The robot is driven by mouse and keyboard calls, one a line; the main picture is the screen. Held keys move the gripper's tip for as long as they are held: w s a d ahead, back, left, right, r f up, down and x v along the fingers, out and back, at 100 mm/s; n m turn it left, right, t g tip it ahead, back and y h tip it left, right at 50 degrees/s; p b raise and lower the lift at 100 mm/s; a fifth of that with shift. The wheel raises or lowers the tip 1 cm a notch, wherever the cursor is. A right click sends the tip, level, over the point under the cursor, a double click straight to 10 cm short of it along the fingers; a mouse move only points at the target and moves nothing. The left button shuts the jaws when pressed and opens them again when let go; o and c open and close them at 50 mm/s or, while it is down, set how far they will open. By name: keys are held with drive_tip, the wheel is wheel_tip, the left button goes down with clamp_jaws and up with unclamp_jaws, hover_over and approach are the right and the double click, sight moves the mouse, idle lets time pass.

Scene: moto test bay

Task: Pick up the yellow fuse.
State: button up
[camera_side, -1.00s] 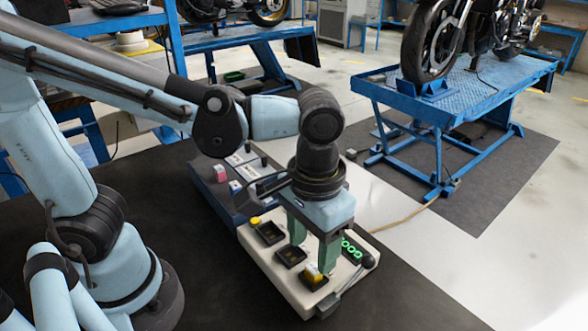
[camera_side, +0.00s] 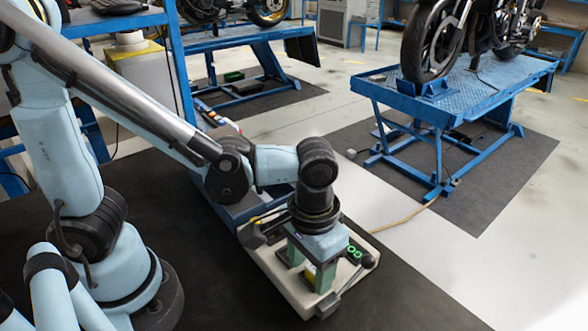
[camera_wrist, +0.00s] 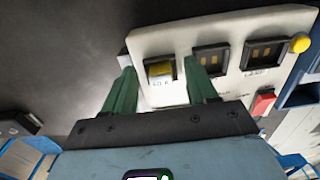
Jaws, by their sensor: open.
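The yellow fuse (camera_wrist: 160,69) sits in the end socket of a cream fuse panel (camera_wrist: 145,43). In the wrist view it lies between the two green fingertips of my open gripper (camera_wrist: 159,68), with clear space on both sides. In the side view my gripper (camera_side: 310,278) points down low over the panel (camera_side: 290,297). The yellow fuse (camera_side: 307,277) is partly hidden there between the green fingers. I cannot tell exactly how far the tips reach down beside it.
Two empty dark sockets (camera_wrist: 210,60) (camera_wrist: 263,54) line the panel, with a yellow button (camera_wrist: 300,43) and a red block (camera_wrist: 263,101) nearby. A black-knobbed lever (camera_side: 368,262) and green lights (camera_side: 354,250) stand at the panel's right side. The dark table (camera_side: 420,300) is clear at right.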

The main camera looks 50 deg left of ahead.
clamp_jaws()
drive_tip(key=shift+r, duration=0.15)
